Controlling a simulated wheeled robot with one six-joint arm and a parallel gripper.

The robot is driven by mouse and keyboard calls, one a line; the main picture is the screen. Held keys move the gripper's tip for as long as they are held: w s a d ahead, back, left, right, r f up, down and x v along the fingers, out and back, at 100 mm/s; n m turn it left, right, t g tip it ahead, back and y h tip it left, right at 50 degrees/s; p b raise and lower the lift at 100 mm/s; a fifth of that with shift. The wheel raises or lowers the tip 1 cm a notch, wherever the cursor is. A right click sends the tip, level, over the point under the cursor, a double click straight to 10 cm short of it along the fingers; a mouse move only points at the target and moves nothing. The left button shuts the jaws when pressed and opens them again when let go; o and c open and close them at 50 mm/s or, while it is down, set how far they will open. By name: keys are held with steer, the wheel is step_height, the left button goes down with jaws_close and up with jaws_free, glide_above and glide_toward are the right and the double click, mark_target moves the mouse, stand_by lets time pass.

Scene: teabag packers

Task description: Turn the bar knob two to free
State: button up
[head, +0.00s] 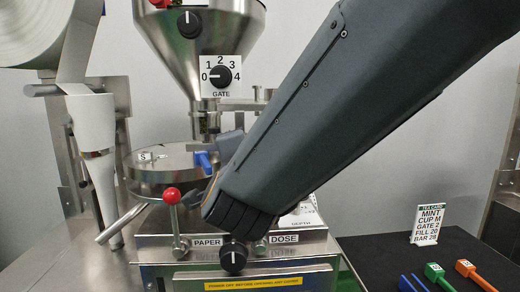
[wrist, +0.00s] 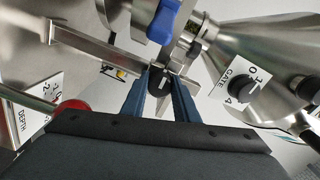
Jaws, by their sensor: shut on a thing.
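A small black knob (wrist: 159,77) with a white pointer line sits at the end of a steel bar (wrist: 92,47) in the wrist view. I take it to be bar knob two, though no label for it is readable. My gripper (wrist: 161,88) has its two blue fingers on either side of this knob and is shut on it. The white line runs roughly up and down in the wrist picture. In the head view my arm covers the knob and most of the gripper, so the free mark cannot be seen.
The gate knob (head: 220,76) points at 0 in the head view. A red ball lever (head: 171,196) and a black knob (head: 233,257) are at the front. A blue handle (wrist: 163,22) is close past my fingers. A tea card (head: 430,222) and colored tools (head: 440,275) are at right.

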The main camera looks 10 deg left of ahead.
steer(key=o, duration=1.1)
steer(key=shift+c, duration=0.2)
steer(key=shift+s, duration=0.1)
steer(key=b+v, duration=0.1)
steer(key=v, duration=0.6)
steer(key=shift+s, duration=0.3)
steer(key=shift+d, duration=0.1)
